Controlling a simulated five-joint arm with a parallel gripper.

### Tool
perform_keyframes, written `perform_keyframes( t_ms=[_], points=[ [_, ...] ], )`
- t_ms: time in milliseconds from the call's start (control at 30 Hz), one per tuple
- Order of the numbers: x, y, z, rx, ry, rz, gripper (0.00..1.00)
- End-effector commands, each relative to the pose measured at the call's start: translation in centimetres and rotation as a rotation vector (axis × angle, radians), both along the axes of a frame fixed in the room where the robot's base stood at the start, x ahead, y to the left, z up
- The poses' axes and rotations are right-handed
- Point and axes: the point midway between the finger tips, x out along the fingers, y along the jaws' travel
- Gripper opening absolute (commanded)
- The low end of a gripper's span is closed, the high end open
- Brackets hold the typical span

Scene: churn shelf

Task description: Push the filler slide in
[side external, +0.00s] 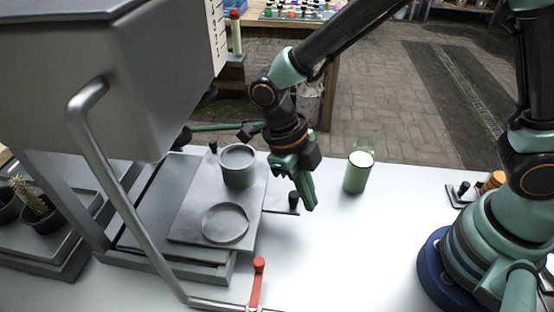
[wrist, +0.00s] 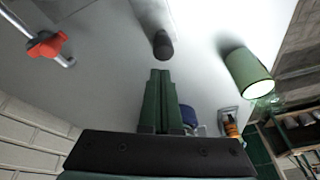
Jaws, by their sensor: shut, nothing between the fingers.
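The filler slide (side external: 190,215) is a flat grey plate sticking out from under the big grey machine. A grey cup (side external: 238,168) stands on it, and a round ring (side external: 225,223) lies nearer the front. A short rod ending in a black knob (side external: 293,199) juts from the plate's right side. The knob also shows in the wrist view (wrist: 163,45), just beyond my fingertips. My gripper (side external: 309,206) is shut and empty, pointing down just right of the knob. I cannot tell whether it touches the knob.
The grey machine body (side external: 130,90) with its bent handle bar (side external: 125,200) stands at the left. A red lever (side external: 257,280) is at the front. The white table (side external: 350,250) is clear at front right.

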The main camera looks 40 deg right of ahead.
Motion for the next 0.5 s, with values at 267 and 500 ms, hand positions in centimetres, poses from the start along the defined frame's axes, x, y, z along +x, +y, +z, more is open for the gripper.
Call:
perform_keyframes(
  t_ms=[267, 500],
  points=[
    [-1.6, -0.5, 1.8, 0.0, -0.009, 0.001, 0.0],
    [-0.2, 0.0, 6.0, 0.003, -0.006, -0.001, 0.0]
  ],
)
